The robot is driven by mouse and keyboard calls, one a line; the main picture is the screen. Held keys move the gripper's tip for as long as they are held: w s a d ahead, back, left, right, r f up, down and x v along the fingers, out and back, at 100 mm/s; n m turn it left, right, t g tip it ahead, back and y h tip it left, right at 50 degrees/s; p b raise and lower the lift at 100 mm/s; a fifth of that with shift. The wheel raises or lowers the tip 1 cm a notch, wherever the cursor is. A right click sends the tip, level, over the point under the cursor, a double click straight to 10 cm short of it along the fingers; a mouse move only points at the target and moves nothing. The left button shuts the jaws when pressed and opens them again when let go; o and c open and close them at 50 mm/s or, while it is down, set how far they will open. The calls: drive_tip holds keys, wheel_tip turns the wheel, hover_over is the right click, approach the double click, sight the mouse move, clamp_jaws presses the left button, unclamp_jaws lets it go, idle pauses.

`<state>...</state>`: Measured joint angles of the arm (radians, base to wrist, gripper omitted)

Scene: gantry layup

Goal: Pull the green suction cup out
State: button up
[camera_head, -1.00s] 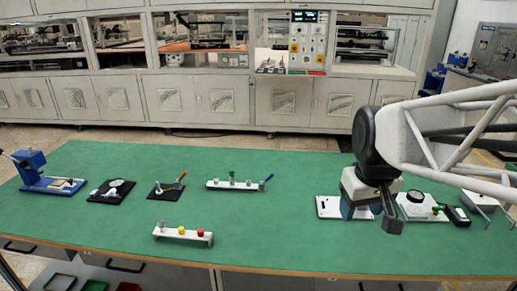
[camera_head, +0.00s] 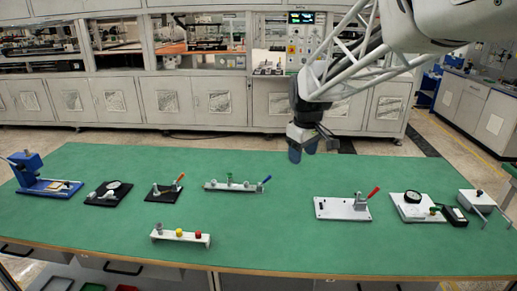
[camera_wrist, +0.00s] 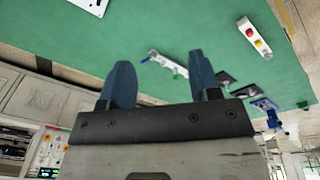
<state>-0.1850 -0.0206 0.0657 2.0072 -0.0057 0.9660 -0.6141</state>
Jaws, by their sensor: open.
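My gripper (camera_head: 303,151) is open and empty, raised above the far side of the green table right of centre. Its two blue fingers stand apart in the wrist view (camera_wrist: 160,62). I cannot identify the green suction cup for certain. A small green piece (camera_head: 433,210) sits by the dial gauge plate at the right. In the wrist view, a white rack (camera_wrist: 160,60) with a small green piece (camera_wrist: 176,73) lies beyond the fingers. That rack appears to be the one at the table's middle back (camera_head: 215,188). My gripper touches none of these.
A front rack (camera_head: 195,241) holds grey, yellow and red pieces. A red-handled clamp plate (camera_head: 330,209) and the dial gauge plate (camera_head: 408,212) stand at the right. A blue press (camera_head: 30,172) and two black-based fixtures are at the left. The table between the racks and clamp plate is clear.

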drive_tip(key=w+a+f+n, duration=0.35)
drive_tip(key=w+a, duration=0.25)
drive_tip(key=w, duration=0.3)
drive_tip(key=n+g, duration=0.1)
drive_tip(key=n, duration=0.6)
hover_over(229, 178)
drive_tip(key=f, duration=2)
drive_tip(key=shift+w+d+f, duration=0.2)
drive_tip(key=shift+w+d, duration=0.05)
drive_tip(key=shift+w, duration=0.15)
drive_tip(key=shift+w+a+f, duration=0.15)
drive_tip(key=shift+a+f, duration=0.15)
drive_tip(key=shift+f, duration=0.2)
drive_tip(key=shift+f, duration=3.7)
